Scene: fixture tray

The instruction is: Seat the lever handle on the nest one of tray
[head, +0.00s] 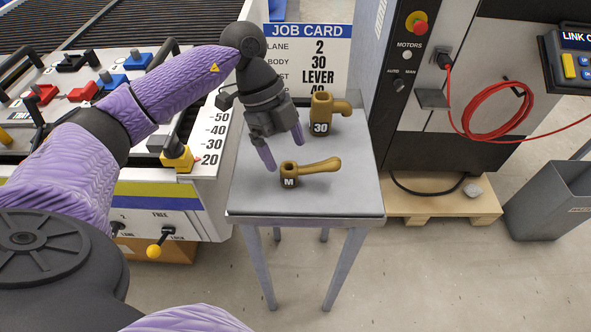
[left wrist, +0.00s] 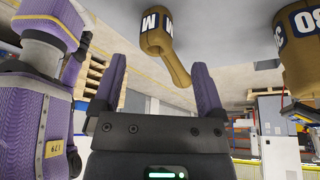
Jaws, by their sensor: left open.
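The lever handle (head: 318,168) is brass-coloured, with a square-holed hub marked M. It lies on the grey side table (head: 350,195) with its grip pointing right. It also shows at the top of the left wrist view (left wrist: 177,62). My left gripper (head: 283,147) is open and empty above the table, just left of and above the handle. Its two purple fingers stand apart in the left wrist view (left wrist: 160,85), with the handle beyond them. I cannot make out which part is nest one of the tray. My right gripper is not in view.
A brass valve body (head: 322,105) marked 30 stands behind the handle. A job card (head: 306,60) stands at the table's back. The bench (head: 215,150) at left carries red, blue and black clamps and a yellow block (head: 178,158). A dark cabinet (head: 425,130) stands right. The table's front is clear.

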